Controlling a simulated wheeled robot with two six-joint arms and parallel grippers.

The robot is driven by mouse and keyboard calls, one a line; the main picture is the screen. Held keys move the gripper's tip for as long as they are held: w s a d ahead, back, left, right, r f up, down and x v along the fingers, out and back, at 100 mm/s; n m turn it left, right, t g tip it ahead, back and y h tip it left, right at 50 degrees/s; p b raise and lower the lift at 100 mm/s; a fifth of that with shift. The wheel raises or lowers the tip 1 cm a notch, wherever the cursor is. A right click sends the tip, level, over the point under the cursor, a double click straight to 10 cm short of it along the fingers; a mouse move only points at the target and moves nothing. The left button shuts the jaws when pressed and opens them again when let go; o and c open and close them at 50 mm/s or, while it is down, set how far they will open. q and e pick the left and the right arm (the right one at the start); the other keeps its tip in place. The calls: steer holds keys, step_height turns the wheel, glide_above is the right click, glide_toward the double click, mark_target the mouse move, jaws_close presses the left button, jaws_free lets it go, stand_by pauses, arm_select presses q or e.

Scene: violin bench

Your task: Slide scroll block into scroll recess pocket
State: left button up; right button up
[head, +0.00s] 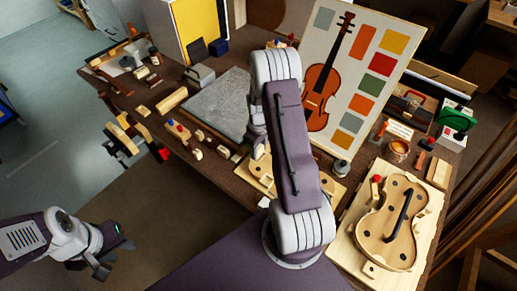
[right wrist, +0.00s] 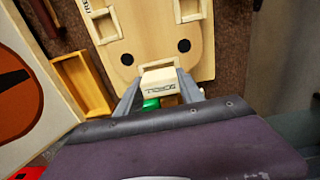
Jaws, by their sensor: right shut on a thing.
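The scroll block (right wrist: 160,79) is a pale wooden block with dark lettering on its near face. My right gripper (right wrist: 158,88) is shut on it, one grey finger on each side. The block is at the near edge of a pale wooden board (right wrist: 150,45) with two black dots; I cannot tell whether they touch. The board has raised frames (right wrist: 103,22) at its far side; I cannot tell which recess is the scroll pocket. In the head view my right arm hides the gripper and block. My left gripper (head: 112,258) looks open and empty, off the bench at lower left.
A violin-shaped body on a wooden board (head: 345,240) lies at the right of the bench. A violin picture panel (head: 345,60) stands at the back. A wooden tray (right wrist: 82,88) lies left of the board. Small blocks (head: 196,153) and tools crowd the bench's left side.

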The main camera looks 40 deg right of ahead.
mark_target(259, 148)
steer(key=shift+f+b, duration=0.7)
steer(key=shift+f, duration=0.4)
steer(key=o, duration=1.4)
step_height(259, 148, up, 9)
steer(key=shift+r, duration=0.1)
